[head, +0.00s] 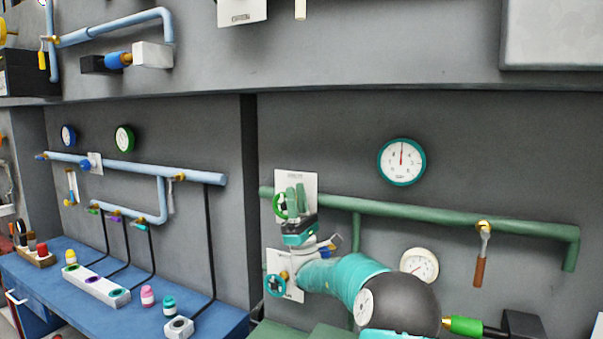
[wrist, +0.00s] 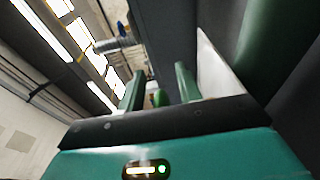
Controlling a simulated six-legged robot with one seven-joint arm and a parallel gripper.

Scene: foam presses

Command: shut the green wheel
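The green wheel (head: 279,205) is on a white plate (head: 309,183) on the wall, at the left end of the green pipe. My gripper (head: 295,198) points up in front of the plate, just right of the wheel, and its fingers hide part of it. In the wrist view, my gripper (wrist: 160,82) has its two green fingers standing apart. A small green part, likely the wheel's (wrist: 159,98), shows in the gap between them. I cannot tell whether the fingers touch it.
A teal wheel (head: 275,285) on a lower white plate is close below my gripper. The green pipe (head: 420,214) runs right along the wall, with a wrench-like handle (head: 480,265) hanging from it. A blue bench (head: 75,322) is at left.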

